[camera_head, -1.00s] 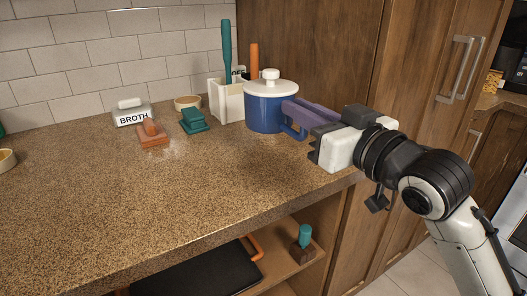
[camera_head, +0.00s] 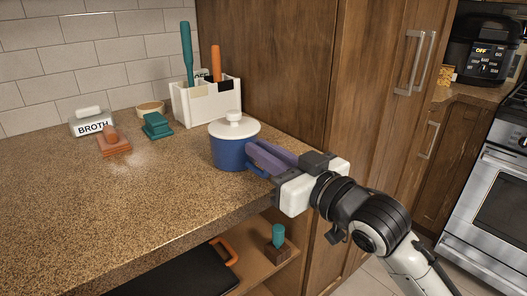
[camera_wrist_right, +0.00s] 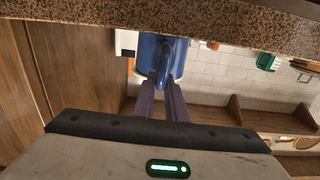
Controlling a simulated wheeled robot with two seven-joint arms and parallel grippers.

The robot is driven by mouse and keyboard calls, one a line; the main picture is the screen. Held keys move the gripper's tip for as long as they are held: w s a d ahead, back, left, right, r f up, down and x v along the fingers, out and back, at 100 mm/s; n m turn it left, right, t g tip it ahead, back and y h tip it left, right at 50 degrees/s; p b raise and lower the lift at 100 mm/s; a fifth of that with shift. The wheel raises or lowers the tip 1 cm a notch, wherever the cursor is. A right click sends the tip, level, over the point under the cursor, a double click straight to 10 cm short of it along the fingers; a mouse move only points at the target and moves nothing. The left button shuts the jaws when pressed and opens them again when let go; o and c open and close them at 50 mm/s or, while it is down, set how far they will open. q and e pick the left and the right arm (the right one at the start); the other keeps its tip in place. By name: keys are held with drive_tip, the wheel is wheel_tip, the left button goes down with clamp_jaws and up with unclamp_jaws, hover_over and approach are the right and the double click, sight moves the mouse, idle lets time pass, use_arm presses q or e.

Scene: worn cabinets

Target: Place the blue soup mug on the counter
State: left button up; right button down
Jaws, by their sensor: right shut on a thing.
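The blue soup mug (camera_head: 230,153) has a white lid with a round knob and stands upright at the right end of the brown speckled counter (camera_head: 110,205). I cannot tell whether its base touches the counter. My right gripper (camera_head: 262,160) comes from the right, its purple fingers shut on the mug's blue handle. In the right wrist view the blue mug (camera_wrist_right: 178,60) is beyond the two purple fingers (camera_wrist_right: 163,85), which close around the handle. My left gripper is not in view.
Behind the mug is a white utensil holder (camera_head: 200,108) with teal and orange handles. A teal block (camera_head: 156,125), an orange item (camera_head: 113,145) and a white BROTH container (camera_head: 92,123) stand further left. A tall wooden cabinet (camera_head: 300,70) borders the right. Counter front-left is clear.

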drive_tip(key=c, duration=1.8)
unclamp_jaws()
drive_tip(key=v, duration=1.2)
drive_tip(key=s+d+f+m+g+h, duration=0.1)
drive_tip(key=d+f+m+h, duration=0.15)
drive_tip(key=f, duration=0.95)
drive_tip(key=s+d+f+m+g+h, duration=0.1)
drive_tip(key=s+f+h, duration=0.15)
drive_tip(key=f, duration=1.05)
drive_tip(key=s+d+f+g+h, duration=0.1)
drive_tip(key=s+f+g, duration=0.1)
drive_tip(key=s+f, duration=0.5)
drive_tip(key=s+d+f+m+g+h, duration=0.1)
drive_tip(key=s+f, duration=0.6)
drive_tip(key=f, duration=0.4)
drive_tip(key=shift+d+g+h, duration=0.3)
drive_tip(key=shift+g+h, duration=0.1)
